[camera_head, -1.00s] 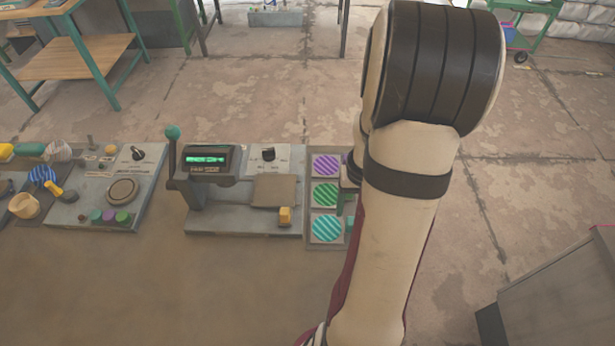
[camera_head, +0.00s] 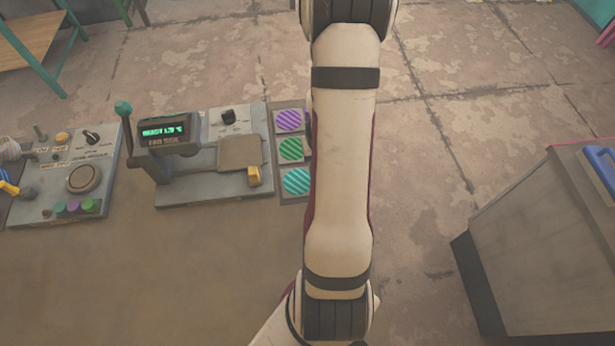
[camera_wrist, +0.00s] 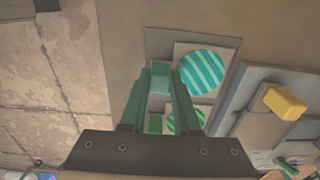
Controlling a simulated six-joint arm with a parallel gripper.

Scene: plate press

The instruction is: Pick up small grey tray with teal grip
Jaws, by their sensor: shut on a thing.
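The small grey tray (camera_wrist: 179,50) carries a teal-and-white striped disc (camera_wrist: 204,72); the disc also shows in the head view (camera_head: 296,182). Its teal grip (camera_wrist: 160,77) is between the fingertips of my gripper (camera_wrist: 160,84) in the wrist view. My gripper is shut on this grip. The tray is over the near end of the grey rack board (camera_head: 293,105); I cannot tell whether it touches the board. In the head view my arm hides the gripper and the grip.
Purple (camera_head: 288,121) and green (camera_head: 290,150) striped discs lie farther along the board. The press (camera_head: 213,187), with a yellow block (camera_head: 254,176), stands to its left. A control unit (camera_head: 77,150) is farther left. A grey cabinet (camera_head: 540,240) stands at right.

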